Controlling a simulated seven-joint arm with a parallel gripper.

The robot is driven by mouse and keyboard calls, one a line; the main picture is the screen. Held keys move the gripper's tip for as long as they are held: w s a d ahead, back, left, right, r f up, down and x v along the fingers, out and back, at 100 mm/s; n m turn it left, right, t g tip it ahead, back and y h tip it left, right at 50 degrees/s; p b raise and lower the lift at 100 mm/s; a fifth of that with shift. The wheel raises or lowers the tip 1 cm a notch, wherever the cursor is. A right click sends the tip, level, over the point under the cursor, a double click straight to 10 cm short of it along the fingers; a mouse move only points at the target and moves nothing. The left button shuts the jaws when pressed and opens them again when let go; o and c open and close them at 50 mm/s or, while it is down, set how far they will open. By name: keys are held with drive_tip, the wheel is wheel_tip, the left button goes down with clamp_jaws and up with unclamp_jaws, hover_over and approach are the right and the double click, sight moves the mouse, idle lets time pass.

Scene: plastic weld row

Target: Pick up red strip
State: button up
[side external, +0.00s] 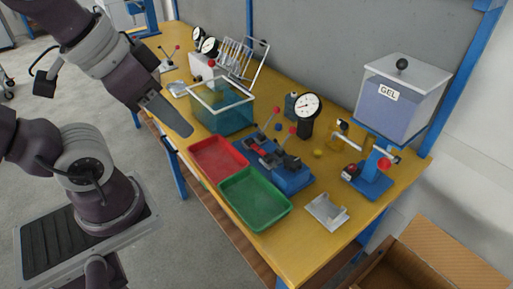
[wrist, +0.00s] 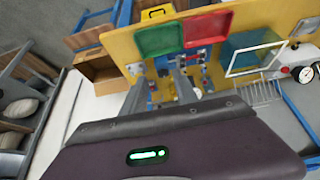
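I cannot make out a separate red strip in either view. The clearest red area is a shallow red tray (side external: 203,164) on the yellow bench, which also shows in the wrist view (wrist: 208,26). My gripper (side external: 187,131) is in the air to the upper left of the red tray in the side view. In the wrist view my gripper (wrist: 163,76) has its two fingers apart, with nothing seen held between them. A blue fixture (side external: 290,180) with dark clamps and red-knobbed levers stands right of the trays; its details are too small to tell.
A green tray (side external: 256,218) adjoins the red one. A clear bluish tank (side external: 222,118), a wire rack (side external: 238,55), a dial gauge (side external: 307,105) and a GEL tank (side external: 400,105) stand on the bench (side external: 290,245). A metal bracket (side external: 327,212) lies near the front. An open cardboard box (side external: 440,260) is below.

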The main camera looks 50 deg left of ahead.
drive_tip(key=shift+o, duration=0.3)
drive_tip(key=m+g+h, duration=0.2)
drive_tip(key=m+g, duration=0.3)
drive_tip(key=m, duration=0.8)
hover_over(259, 149)
drive_tip(key=s+d, duration=0.2)
drive_tip(key=s, duration=0.3)
wheel_tip(259, 149, down, 8)
drive_tip(key=w+a+f+m+h, duration=0.4)
drive_tip(key=a+f, duration=0.3)
drive_tip(key=f, duration=0.4)
drive_tip(key=shift+m+g+y, duration=0.3)
drive_tip(key=shift+m+y, duration=0.2)
drive_tip(key=shift+y, duration=0.2)
drive_tip(key=x, duration=0.8)
drive_tip(key=w+x, duration=0.1)
drive_tip(key=x, duration=0.3)
drive_tip(key=shift+a+f, duration=0.15)
drive_tip(key=shift+a, duration=0.1)
clamp_jaws()
